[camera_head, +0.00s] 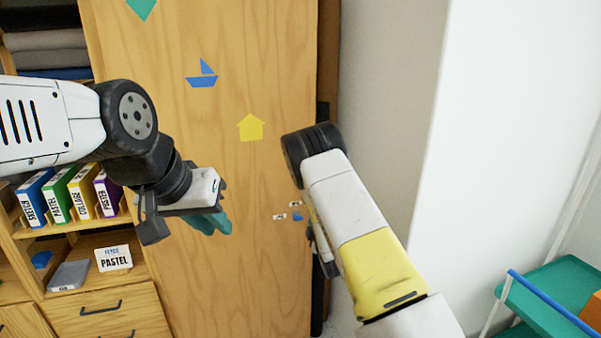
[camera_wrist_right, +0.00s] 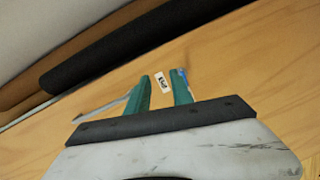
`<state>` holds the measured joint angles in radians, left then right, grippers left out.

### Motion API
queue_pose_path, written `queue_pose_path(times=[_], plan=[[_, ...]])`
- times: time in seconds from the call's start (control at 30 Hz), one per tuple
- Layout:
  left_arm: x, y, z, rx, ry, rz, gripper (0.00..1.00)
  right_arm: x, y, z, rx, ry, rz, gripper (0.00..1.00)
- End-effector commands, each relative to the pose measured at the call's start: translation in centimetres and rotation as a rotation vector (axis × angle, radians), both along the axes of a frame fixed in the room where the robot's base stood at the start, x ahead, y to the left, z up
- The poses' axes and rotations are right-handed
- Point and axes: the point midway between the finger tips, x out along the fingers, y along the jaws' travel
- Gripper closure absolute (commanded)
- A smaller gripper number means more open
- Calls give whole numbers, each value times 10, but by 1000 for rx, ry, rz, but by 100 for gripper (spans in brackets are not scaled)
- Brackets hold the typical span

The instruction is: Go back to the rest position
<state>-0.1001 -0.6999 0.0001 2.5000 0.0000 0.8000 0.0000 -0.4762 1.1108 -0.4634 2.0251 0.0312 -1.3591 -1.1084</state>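My left gripper (camera_head: 217,226) hangs at the end of the left arm in front of the wooden cabinet door (camera_head: 230,270). Its teal fingers point down, close together and overlapping, so I cannot tell whether it is open or shut. No object shows in it. My right arm reaches up in front of the door's right edge, and its gripper is mostly hidden behind the arm in the head view.
Small white labels (camera_head: 280,217) are on the door near the right arm. A pale wall (camera_head: 500,130) stands at right, with a teal cart (camera_head: 548,292) at lower right.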

Motion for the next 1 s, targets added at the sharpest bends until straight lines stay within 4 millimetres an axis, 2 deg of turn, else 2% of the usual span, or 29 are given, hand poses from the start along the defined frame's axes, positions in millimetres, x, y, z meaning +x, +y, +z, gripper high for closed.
queue_pose_path(times=[0.03,0.23,0.37,0.47,0.57,0.77,1.0], plan=[[0,0,0,0,0,0,80,5,-12,23,72,38,-47,73],[0,0,0,0,0,0,80,-3,-42,83,352,232,-191,73],[0,0,0,0,0,0,80,-24,-57,121,527,352,-265,73],[0,0,0,0,0,0,80,-48,-65,150,653,441,-311,73],[0,0,0,0,0,0,80,-78,-70,178,769,527,-353,73],[0,0,0,0,0,0,80,-156,-78,227,959,694,-432,73],[0,0,0,0,0,0,80,-272,-84,265,1115,868,-551,73]])
